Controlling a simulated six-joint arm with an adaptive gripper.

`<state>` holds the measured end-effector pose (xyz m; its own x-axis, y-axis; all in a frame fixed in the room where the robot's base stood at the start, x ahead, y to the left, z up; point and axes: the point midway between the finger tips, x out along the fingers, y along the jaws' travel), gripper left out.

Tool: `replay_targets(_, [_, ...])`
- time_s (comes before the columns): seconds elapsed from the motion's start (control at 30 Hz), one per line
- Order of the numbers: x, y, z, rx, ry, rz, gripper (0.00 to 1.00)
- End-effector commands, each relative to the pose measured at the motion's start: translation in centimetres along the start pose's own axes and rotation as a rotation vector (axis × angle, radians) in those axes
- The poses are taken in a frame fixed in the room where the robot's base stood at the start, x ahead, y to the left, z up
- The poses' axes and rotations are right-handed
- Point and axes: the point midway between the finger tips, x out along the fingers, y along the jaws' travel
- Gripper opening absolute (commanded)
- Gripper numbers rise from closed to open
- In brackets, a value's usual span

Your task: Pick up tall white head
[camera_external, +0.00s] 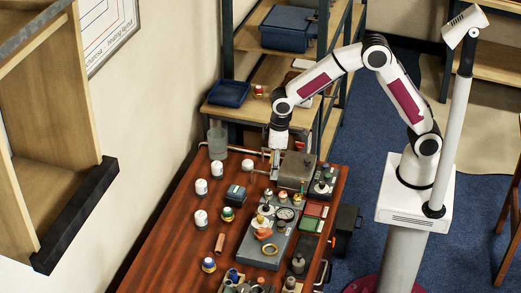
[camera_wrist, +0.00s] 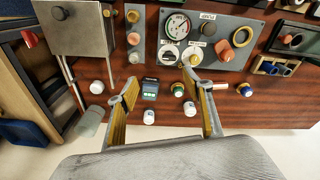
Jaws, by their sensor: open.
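Several white cylindrical heads stand on the wooden table. Along its left side in the external view are a back one (camera_external: 217,169), a middle one (camera_external: 202,187) and a front one (camera_external: 201,218). I cannot tell for sure which is the tall one. My gripper (camera_external: 275,160) is open and empty above the table's back part, right of the heads. Its spread fingers (camera_wrist: 160,80) show in the wrist view.
A clear jar (camera_external: 217,143) stands behind the heads. A grey metal box (camera_external: 296,169) is close to my gripper. A dark meter (camera_external: 236,193), a gauge panel (camera_external: 270,240) and a copper pipe piece (camera_external: 220,243) lie farther forward. Bare wood surrounds the front heads.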

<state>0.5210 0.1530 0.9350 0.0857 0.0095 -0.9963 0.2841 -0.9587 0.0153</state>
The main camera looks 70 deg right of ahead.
Motion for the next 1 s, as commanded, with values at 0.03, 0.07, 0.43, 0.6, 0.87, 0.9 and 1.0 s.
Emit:
replay_targets(0.03, [1.0, -0.3, -0.8, -0.005, -0.002, 0.000, 0.51])
replay_targets(0.07, [1.5, -0.5, -1.2, -0.008, -0.001, 0.000, 0.51])
replay_targets(0.43, [7.9, -3.1, -6.7, -0.039, 0.020, 0.000, 0.51])
replay_targets(0.6, [11.0, -4.3, -9.3, -0.049, 0.043, -0.001, 0.51])
replay_targets(0.87, [14.8, -6.0, -14.1, -0.056, 0.111, -0.005, 0.51])
replay_targets(0.9, [15.2, -6.2, -14.9, -0.055, 0.127, -0.006, 0.51])
replay_targets(1.0, [15.1, -6.4, -17.2, -0.049, 0.176, -0.009, 0.51])
